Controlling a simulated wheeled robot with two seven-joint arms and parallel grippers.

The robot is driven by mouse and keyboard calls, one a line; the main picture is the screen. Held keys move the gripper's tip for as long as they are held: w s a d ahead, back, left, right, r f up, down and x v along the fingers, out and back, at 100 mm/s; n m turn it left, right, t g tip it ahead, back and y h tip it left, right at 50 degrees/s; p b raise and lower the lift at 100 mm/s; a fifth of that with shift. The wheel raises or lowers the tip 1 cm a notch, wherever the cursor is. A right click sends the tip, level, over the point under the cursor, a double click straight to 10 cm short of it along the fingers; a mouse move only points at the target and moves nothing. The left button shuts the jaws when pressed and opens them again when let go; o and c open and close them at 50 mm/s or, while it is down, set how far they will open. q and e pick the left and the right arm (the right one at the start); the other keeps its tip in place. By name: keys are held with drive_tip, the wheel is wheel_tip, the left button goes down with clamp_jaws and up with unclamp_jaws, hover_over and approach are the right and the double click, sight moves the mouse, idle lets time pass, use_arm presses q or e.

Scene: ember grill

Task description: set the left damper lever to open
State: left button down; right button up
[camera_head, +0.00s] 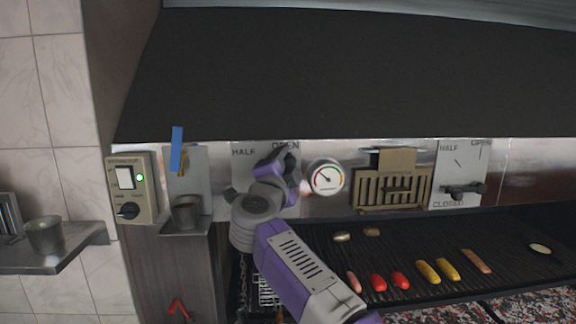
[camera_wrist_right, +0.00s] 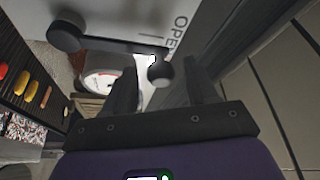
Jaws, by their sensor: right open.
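The left damper plate (camera_head: 290,196), marked HALF and OPEN, is on the back wall left of the gauge. My right arm covers its lever in the head view. The right wrist view shows the dark lever (camera_wrist_right: 118,44) with a round knob (camera_wrist_right: 160,72) at its near end, by the word OPEN. My right gripper (camera_wrist_right: 160,92) is open, with one finger on each side of the knob. I cannot tell whether either finger touches it. The lever's exact setting is hard to read. My left gripper is not in view.
A round gauge (camera_head: 325,178) is just right of the plate, then a slotted wooden holder (camera_head: 393,190). The right damper lever (camera_head: 464,190) lies about level. Food lies on the grill grate (camera_head: 505,232). A metal cup (camera_head: 186,212) stands on a small shelf at left.

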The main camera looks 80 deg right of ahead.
drive_tip(key=a+f+b, duration=0.1)
drive_tip(key=a+b, duration=0.1)
drive_tip(key=a, duration=0.5)
drive_tip(key=shift+w+a, duration=0.15)
drive_tip(key=shift+f, duration=0.1)
idle(0.3)
